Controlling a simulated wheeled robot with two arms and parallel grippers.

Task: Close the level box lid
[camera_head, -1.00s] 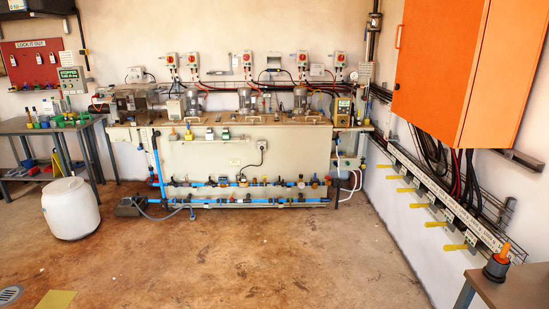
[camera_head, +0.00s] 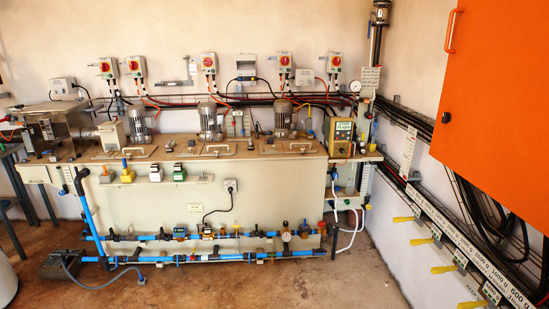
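Several small boxes are on the back wall above the long tank bench. A pale box (camera_head: 246,68) at the middle shows a dark front area, and its upper part looks like a raised lid, though it is too small to be sure. A pale box (camera_head: 304,77) to its right and another pale box (camera_head: 62,87) at the left look shut. I cannot read which one is the level box. Neither of my grippers is in view.
The tank bench (camera_head: 200,215) with motors on top and blue pipes (camera_head: 180,257) along its front stands against the back wall. A grey pump (camera_head: 67,264) lies on the floor at left. An orange cabinet (camera_head: 495,100) hangs at right. Brown floor (camera_head: 280,290) in front is clear.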

